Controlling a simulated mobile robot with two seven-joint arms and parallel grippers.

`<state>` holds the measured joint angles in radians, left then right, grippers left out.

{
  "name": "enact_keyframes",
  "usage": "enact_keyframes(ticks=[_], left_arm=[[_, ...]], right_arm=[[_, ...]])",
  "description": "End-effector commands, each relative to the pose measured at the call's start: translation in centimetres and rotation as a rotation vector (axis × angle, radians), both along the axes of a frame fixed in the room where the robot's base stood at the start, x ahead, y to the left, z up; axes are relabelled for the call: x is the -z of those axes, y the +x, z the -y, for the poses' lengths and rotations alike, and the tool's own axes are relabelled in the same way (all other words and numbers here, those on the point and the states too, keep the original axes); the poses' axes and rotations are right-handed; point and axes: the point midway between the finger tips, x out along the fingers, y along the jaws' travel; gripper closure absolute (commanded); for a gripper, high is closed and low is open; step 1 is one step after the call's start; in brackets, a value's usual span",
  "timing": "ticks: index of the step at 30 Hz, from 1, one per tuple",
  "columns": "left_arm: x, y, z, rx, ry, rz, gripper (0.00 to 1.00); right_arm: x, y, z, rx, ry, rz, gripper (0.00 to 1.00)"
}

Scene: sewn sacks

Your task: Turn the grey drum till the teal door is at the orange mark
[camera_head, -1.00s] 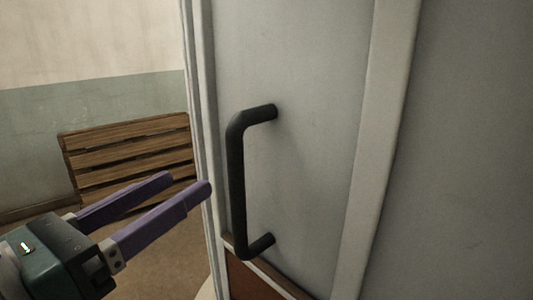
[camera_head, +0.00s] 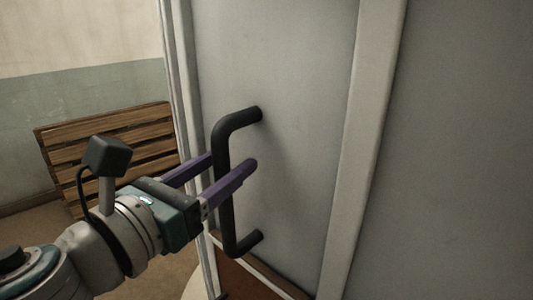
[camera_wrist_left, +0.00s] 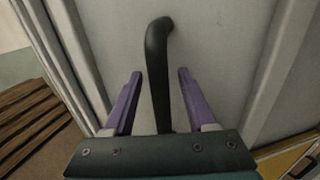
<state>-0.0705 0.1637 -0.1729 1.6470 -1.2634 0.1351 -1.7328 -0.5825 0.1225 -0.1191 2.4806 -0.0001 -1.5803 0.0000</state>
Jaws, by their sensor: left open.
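The grey drum (camera_head: 290,130) fills the middle and right of the head view. A black bar handle (camera_head: 224,190) stands upright on its panel; it also shows in the left wrist view (camera_wrist_left: 157,75). My left gripper (camera_head: 233,165) is open, with one purple finger on each side of the handle's bar. In the left wrist view the bar runs between the fingers with a gap on both sides. I see no teal door and no orange mark. My right gripper is not in view.
A slatted wooden bench (camera_head: 110,150) stands by the wall at the left; its slats also show in the left wrist view (camera_wrist_left: 35,125). A pale vertical rib (camera_head: 362,150) stands out on the drum to the right of the handle.

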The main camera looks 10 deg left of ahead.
Motion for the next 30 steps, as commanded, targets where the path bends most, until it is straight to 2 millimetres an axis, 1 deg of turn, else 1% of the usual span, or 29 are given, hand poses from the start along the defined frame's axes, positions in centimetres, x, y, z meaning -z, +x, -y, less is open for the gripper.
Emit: enact_keyframes(ticks=[5, 18, 20, 30], left_arm=[[0.0, -0.01, -0.01, 0.0, 0.0, 0.0, 0.44], [-0.01, -0.02, -0.03, -0.001, -0.001, 0.001, 0.94], [-0.01, -0.03, -0.04, -0.001, -0.001, 0.0, 1.0], [-0.02, -0.03, -0.04, -0.001, -0.001, 0.001, 1.0]], right_arm=[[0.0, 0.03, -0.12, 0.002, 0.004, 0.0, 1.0], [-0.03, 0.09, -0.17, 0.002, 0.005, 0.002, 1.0], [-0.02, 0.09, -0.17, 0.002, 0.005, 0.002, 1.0], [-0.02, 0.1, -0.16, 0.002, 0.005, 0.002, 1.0]])
